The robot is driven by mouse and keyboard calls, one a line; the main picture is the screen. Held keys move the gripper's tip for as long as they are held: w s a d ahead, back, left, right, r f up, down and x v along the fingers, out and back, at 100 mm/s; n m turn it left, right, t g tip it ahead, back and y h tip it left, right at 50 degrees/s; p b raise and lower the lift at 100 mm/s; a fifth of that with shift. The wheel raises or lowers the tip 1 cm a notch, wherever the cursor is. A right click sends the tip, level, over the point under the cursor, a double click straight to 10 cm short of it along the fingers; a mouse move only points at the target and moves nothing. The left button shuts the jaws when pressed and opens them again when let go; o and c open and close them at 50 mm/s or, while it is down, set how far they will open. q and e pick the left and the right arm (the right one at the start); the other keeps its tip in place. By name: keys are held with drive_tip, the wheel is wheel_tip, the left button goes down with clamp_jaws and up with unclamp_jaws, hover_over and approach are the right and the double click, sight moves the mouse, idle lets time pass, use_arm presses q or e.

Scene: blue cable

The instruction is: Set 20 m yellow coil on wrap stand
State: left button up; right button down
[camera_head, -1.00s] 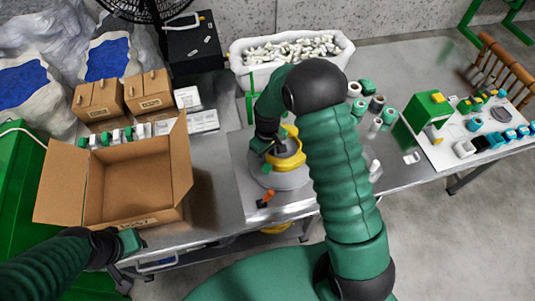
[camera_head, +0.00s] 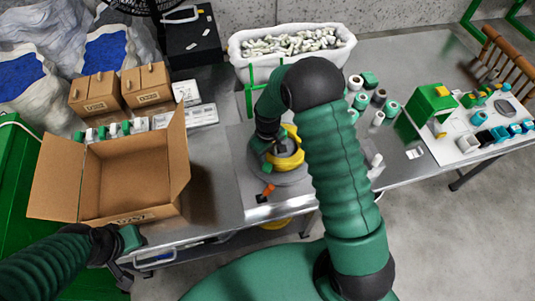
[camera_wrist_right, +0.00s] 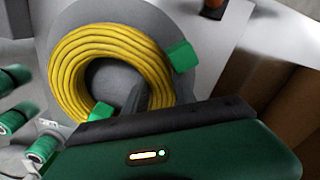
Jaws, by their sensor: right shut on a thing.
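The yellow coil (camera_head: 287,158) is at the round grey wrap stand (camera_head: 290,178) in the middle of the table, partly hidden by my right arm. In the right wrist view the yellow coil (camera_wrist_right: 72,62) is a ring around the stand's grey centre (camera_wrist_right: 112,82), with green pieces at its side. My right gripper (camera_head: 268,146) is shut on the near side of the coil; its fingertips (camera_wrist_right: 140,98) are partly hidden there. Whether the coil rests fully on the stand I cannot tell. My left gripper (camera_head: 130,250) is by the table's front edge, below the open box; its jaws are unclear.
An open cardboard box (camera_head: 130,212) stands left of the stand. An orange-handled item (camera_head: 267,191) is at the stand's front. A white bin (camera_head: 345,40) of small parts stands behind. Spools (camera_head: 377,118) and a green machine (camera_head: 432,105) are to the right.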

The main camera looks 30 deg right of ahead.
drive_tip(key=shift+w+f, duration=0.1)
drive_tip(key=shift+f, duration=0.1)
idle(0.5)
drive_tip(key=c, duration=0.8)
unclamp_jaws()
drive_tip(key=shift+o, duration=0.2)
wheel_tip(320, 180, up, 7)
drive_tip(key=p, duration=0.6)
